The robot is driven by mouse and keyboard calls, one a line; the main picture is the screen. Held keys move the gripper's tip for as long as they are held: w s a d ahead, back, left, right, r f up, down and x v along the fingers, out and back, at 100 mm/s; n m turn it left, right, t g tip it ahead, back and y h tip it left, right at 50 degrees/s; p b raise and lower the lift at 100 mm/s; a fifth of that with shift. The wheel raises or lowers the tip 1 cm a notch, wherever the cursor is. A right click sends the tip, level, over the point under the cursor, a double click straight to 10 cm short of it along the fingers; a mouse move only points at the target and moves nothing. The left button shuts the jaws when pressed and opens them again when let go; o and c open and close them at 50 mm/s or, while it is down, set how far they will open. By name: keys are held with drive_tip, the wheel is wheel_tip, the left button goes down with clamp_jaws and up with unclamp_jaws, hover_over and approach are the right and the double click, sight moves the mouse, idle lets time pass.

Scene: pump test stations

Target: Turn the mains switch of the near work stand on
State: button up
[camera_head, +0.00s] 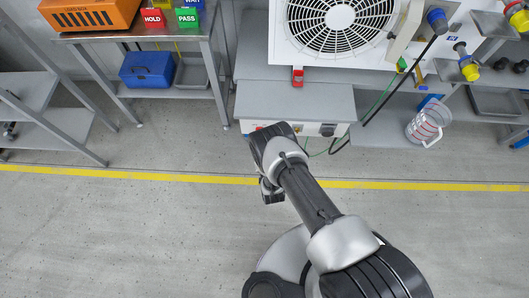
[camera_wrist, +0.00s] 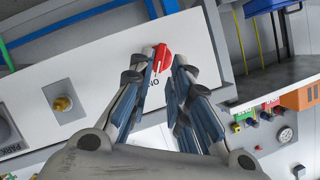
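The near work stand (camera_head: 295,100) has a white front panel, and my arm reaches to its left part. The mains switch (camera_wrist: 162,57) is a red rotary knob on this panel, with the lettering ON beside it in the wrist view. My gripper (camera_wrist: 162,72) points at the panel with its two blue-grey fingers apart. The fingertips lie on either side of the red knob, very close to it. I cannot tell whether they touch it. In the head view my wrist hides the fingers and most of the switch.
A yellow-brass knob (camera_wrist: 62,103) sits on the same panel. A fan unit (camera_head: 337,25) stands on the stand. Cables hang at its right, by a shelf with a clear jug (camera_head: 428,122). A table with an orange box (camera_head: 88,14) is left. Floor in front is clear.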

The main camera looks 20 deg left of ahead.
drive_tip(key=v, duration=0.7)
drive_tip(key=shift+r, duration=0.1)
